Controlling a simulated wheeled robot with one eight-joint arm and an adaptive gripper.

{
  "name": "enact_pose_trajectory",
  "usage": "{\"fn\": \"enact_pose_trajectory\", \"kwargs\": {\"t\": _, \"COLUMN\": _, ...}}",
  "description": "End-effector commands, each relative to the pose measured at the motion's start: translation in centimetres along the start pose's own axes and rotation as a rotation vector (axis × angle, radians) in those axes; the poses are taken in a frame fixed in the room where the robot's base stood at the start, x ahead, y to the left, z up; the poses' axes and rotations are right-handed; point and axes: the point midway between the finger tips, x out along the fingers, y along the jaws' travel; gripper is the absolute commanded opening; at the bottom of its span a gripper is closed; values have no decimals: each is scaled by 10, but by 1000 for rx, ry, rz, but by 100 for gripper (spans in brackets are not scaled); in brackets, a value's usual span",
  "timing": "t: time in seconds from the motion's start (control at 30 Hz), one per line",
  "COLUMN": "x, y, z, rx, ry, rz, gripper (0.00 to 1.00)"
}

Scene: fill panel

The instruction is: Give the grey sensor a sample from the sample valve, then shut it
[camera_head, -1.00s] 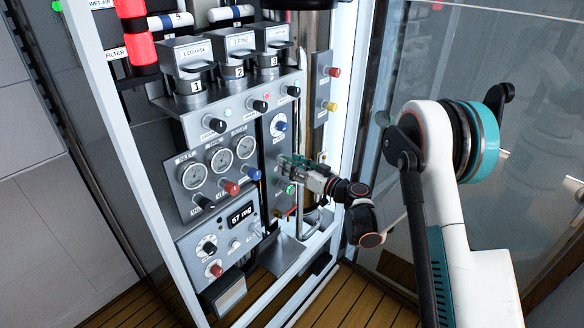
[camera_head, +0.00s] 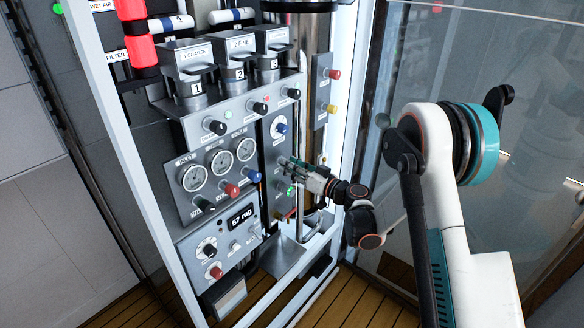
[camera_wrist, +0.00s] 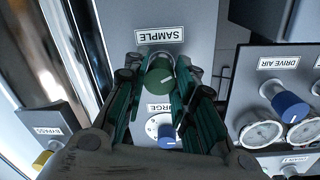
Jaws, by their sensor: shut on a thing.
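The sample valve is a round green knob (camera_wrist: 159,75) beside a SAMPLE label (camera_wrist: 160,35), which appears upside down in the wrist view. My gripper (camera_wrist: 160,82) has its fingers on both sides of the knob and is shut on it. In the head view my gripper (camera_head: 287,163) reaches the narrow right-hand panel from the right and hides most of the knob. I cannot tell which part is the grey sensor. A display (camera_head: 241,216) on the lower panel reads 57 mg.
A blue PURGE knob (camera_wrist: 167,133) sits close to my fingers. A blue DRIVE AIR knob (camera_wrist: 290,105) and gauges (camera_head: 219,162) are on the neighbouring panel. A bent metal pipe (camera_head: 308,225) runs below my gripper. A glass wall (camera_head: 450,60) stands at right.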

Motion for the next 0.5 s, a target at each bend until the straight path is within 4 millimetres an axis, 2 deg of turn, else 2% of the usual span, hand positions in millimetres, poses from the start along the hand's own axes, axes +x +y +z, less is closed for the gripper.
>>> {"fn": "enact_pose_trajectory", "kwargs": {"t": 0.5, "x": 0, "y": 0, "z": 0, "rx": 440, "ry": -21, "rz": 7, "gripper": 1}}
